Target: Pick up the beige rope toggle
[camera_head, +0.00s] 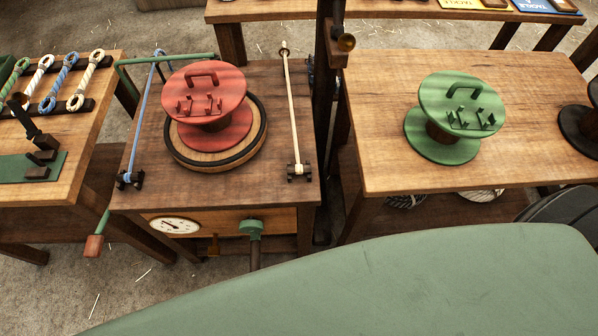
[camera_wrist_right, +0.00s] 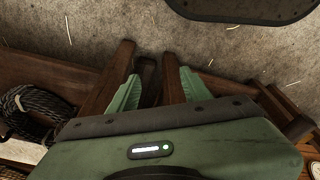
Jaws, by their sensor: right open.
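The beige rope toggle (camera_head: 84,82) is a twisted rope piece with a loop at each end. It lies at the right end of a row of rope pieces on dark rails on the left table (camera_head: 88,130). Blue, white and green rope pieces lie to its left. My right gripper (camera_wrist_right: 160,88) shows in the right wrist view, with its two green fingers apart and nothing between them. It points toward wooden beams and the floor, and no toggle is in that view. My left gripper is not in view.
A red spool (camera_head: 204,88) stands on a round base on the middle table, between a blue rope and a pale cord. A green spool (camera_head: 461,103) stands on the right table. A dark post (camera_head: 328,110) rises between these tables. Dark coiled rope (camera_wrist_right: 38,112) shows in the wrist view.

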